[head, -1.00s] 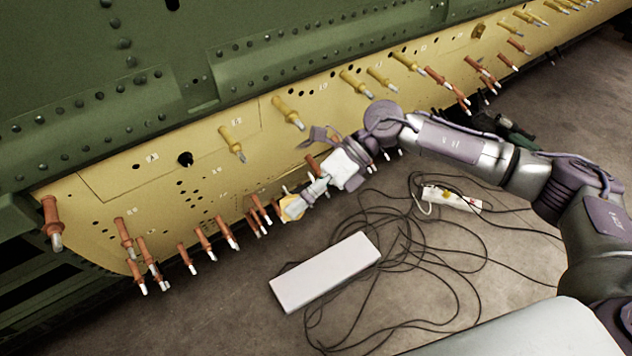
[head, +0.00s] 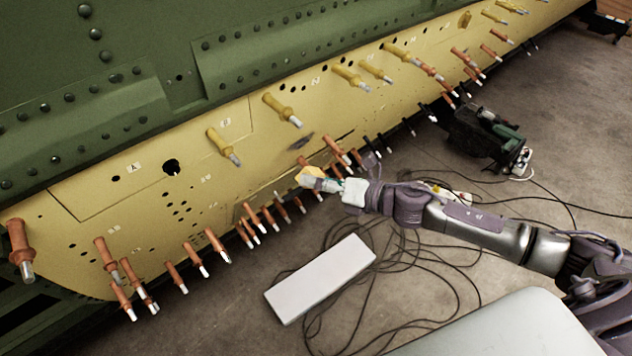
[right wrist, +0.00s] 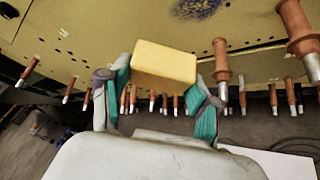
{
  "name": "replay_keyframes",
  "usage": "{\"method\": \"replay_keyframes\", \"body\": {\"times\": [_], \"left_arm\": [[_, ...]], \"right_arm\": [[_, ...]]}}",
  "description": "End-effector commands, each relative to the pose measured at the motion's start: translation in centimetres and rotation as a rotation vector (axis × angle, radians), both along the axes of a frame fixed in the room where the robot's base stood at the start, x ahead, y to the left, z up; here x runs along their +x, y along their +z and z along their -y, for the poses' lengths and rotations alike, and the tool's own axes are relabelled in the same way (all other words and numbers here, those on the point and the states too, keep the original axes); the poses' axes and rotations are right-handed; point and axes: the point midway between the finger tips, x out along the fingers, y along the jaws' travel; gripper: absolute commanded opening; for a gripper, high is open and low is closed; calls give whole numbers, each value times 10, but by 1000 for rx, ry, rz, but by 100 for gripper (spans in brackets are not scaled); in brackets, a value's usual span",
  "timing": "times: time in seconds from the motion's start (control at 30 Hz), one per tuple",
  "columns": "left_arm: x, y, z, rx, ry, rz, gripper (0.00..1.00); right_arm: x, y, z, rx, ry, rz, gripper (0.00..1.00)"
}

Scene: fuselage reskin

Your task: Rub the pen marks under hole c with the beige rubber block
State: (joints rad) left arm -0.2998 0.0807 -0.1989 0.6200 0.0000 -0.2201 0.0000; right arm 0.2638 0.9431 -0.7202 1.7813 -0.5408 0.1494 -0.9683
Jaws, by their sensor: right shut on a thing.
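The beige rubber block (head: 313,174) is in my right gripper (head: 322,183), in front of the lower part of the yellow panel. In the right wrist view the block (right wrist: 163,66) sits between the two green-padded fingers (right wrist: 160,80). The pen marks (head: 301,141) are a dark blue-purple smudge on the panel, just above the block in the head view. They also show in the right wrist view (right wrist: 198,8), beyond the block at the top edge. The block looks apart from the marks. I cannot read the label of hole c. My left gripper is out of view.
Several orange fasteners (head: 217,245) stick out along the panel's lower edge, some close to my right gripper. Yellow fasteners (head: 282,109) stand higher up. A white box (head: 320,279) and loose black cables lie on the floor. A green-handled tool (head: 497,128) lies at right.

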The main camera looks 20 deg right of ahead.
Motion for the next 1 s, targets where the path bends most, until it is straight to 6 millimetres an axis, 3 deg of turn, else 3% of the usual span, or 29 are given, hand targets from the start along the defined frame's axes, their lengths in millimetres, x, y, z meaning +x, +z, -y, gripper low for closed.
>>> {"method": "replay_keyframes", "body": {"times": [0.5,1.0], "left_arm": [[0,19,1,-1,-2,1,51],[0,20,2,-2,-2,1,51]], "right_arm": [[44,14,-17,1,4,2,34],[49,14,-19,0,4,0,34]]}}
